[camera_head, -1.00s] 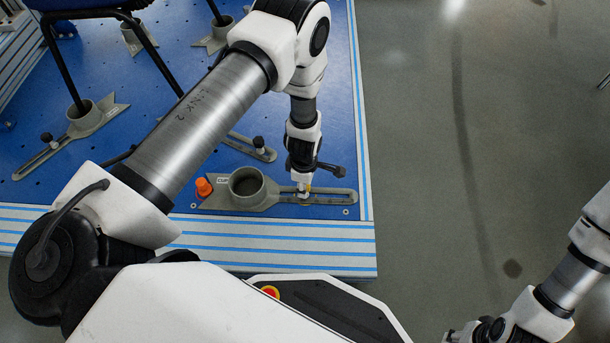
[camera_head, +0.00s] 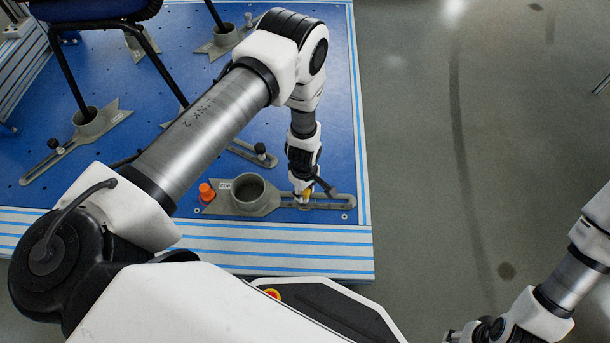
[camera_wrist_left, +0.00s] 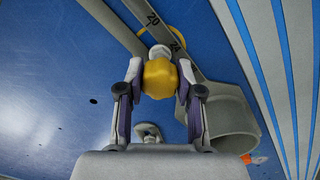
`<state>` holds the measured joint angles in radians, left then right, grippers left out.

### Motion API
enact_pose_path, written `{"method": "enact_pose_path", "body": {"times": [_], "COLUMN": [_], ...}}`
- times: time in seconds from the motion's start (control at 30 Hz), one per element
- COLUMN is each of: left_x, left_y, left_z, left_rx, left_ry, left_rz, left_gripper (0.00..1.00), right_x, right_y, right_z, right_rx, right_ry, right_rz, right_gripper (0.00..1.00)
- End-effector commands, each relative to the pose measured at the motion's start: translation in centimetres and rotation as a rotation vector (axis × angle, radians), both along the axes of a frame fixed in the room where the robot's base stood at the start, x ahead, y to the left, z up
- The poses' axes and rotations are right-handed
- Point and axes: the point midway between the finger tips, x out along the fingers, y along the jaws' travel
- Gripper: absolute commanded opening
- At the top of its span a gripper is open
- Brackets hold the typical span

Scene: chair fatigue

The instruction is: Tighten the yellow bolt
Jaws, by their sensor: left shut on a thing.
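The yellow bolt (camera_wrist_left: 159,77) has a rounded yellow head and sits between the fingers of my left gripper (camera_wrist_left: 159,90) in the left wrist view. My left gripper is shut on its head. In the head view my left gripper (camera_head: 302,190) points down over the slotted arm of a grey clamp (camera_head: 228,206), and a little yellow shows at its tips. A white part and a yellow ring show beyond the head, by the clamp's marked slot. My right gripper (camera_head: 468,332) is at the bottom edge, partly cut off; its fingers are unclear.
An orange knob (camera_head: 207,192) stands by the clamp's empty round cup. A blue platform (camera_head: 330,110) carries other grey clamps (camera_head: 90,125) holding the legs of a chair (camera_head: 95,8). Grey floor (camera_head: 430,200) lies open to the right.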

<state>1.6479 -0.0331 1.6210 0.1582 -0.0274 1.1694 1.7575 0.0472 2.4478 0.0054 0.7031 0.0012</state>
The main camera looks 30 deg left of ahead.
Motion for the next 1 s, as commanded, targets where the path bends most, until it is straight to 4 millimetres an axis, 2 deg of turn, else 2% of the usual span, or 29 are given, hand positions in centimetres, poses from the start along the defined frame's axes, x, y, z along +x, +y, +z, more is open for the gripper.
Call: {"method": "enact_pose_path", "body": {"times": [0.03, 0.23, 0.5, 0.63, 1.0], "left_x": [0.1, 0.1, 0.1, 0.1, 0.1], "left_y": [0.0, 0.0, 0.0, 0.0, 0.0], "left_z": [0.4, 0.2, 0.0, 0.2, 0.2], "left_rx": [-0.001, -0.001, -0.001, 0.000, -0.002], "left_ry": [-0.002, -0.002, -0.002, -0.001, -0.001], "left_rz": [-0.039, -0.195, -0.212, -0.249, -0.548], "left_gripper": [0.00, 0.00, 0.00, 0.00, 0.00], "right_x": [0.0, 0.0, 0.0, 0.0, 0.0], "right_y": [0.0, 0.0, 0.0, 0.0, 0.0], "right_z": [0.8, 1.7, 1.6, 2.2, 4.4], "right_rx": [0.000, 0.000, 0.000, 0.000, 0.000], "right_ry": [0.000, 0.000, 0.000, 0.000, 0.000], "right_rz": [0.000, 0.000, 0.000, 0.000, 0.000], "right_gripper": [0.40, 0.40, 0.40, 0.40, 0.40]}}
